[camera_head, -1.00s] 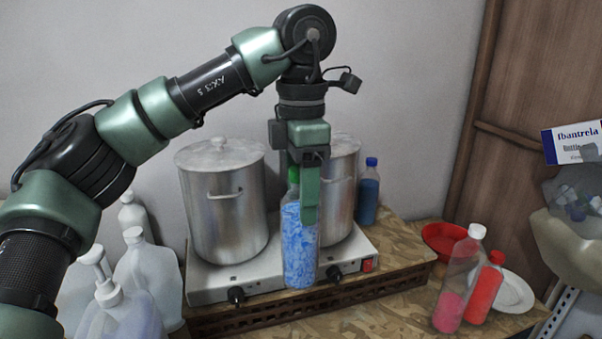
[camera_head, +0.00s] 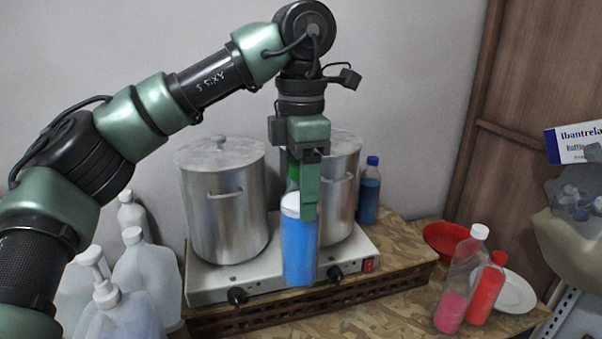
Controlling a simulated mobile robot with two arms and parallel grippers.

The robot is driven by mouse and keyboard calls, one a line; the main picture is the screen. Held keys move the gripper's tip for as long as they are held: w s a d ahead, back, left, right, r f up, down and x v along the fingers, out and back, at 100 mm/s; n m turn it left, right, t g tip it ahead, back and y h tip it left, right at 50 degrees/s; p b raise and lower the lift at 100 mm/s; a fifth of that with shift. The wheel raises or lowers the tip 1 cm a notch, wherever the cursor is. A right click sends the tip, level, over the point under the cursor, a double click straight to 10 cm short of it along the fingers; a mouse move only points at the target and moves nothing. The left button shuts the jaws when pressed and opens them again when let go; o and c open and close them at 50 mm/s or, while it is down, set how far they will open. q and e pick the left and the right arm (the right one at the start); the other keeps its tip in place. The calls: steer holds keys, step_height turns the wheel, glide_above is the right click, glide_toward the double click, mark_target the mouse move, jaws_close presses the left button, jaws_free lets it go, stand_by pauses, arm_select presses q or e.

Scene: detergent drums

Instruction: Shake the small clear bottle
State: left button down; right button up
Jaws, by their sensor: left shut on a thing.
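A small clear bottle (camera_head: 299,246) with a green cap and blue liquid is held upright in front of the stove. A pale layer sits on top of the blue liquid. My left gripper (camera_head: 304,190) points down from above and is shut on the bottle's upper part, hiding some of its neck and cap. My right gripper is not in view.
Two metal pots, a large one (camera_head: 222,205) and one partly hidden (camera_head: 343,190), stand on the white stove (camera_head: 210,285) close behind the bottle. A blue bottle (camera_head: 369,192) stands behind at right. White jugs (camera_head: 146,275) crowd the left. Pink (camera_head: 459,285) and red (camera_head: 485,291) bottles stand right.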

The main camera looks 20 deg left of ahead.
arm_select(q)
steer(key=r, duration=0.6)
steer(key=shift+w+a, duration=0.25)
steer(key=shift+w, duration=0.15)
step_height(320, 180, down, 7)
steer(key=shift+s+d+r, duration=0.15)
steer(key=shift+s+d, duration=0.1)
steer(key=shift+s, duration=0.2)
steer(key=shift+w+a, duration=0.1)
steer(key=shift+w, duration=0.1)
